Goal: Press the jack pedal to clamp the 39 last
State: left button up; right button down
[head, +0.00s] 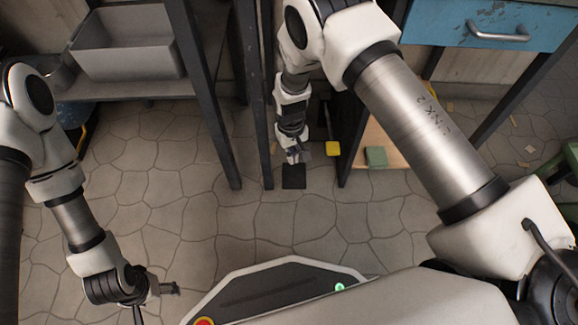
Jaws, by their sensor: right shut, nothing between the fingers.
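A flat black square pedal (293,177) sits low near the floor, between the dark legs of the benches. My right gripper (296,158) points down just above and behind the pedal's far edge in the picture. It is shut with nothing held. I cannot tell whether its tips touch the pedal. My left gripper (160,300) hangs over the floor at the lower left, its fingers spread apart and empty, far from the pedal. The 39 last cannot be made out in this view.
Dark bench legs (208,100) stand close on both sides of my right arm. A grey bin (128,58) and a blue drawer (480,25) are behind. The stone floor in front is clear.

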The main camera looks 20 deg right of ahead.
aim_at(294, 176)
jog(key=shift+r, duration=0.1)
jog(key=f+b, duration=0.6)
jog(key=f, duration=0.1)
jog(key=shift+s+b, duration=0.35)
jog(key=shift+s, duration=0.05)
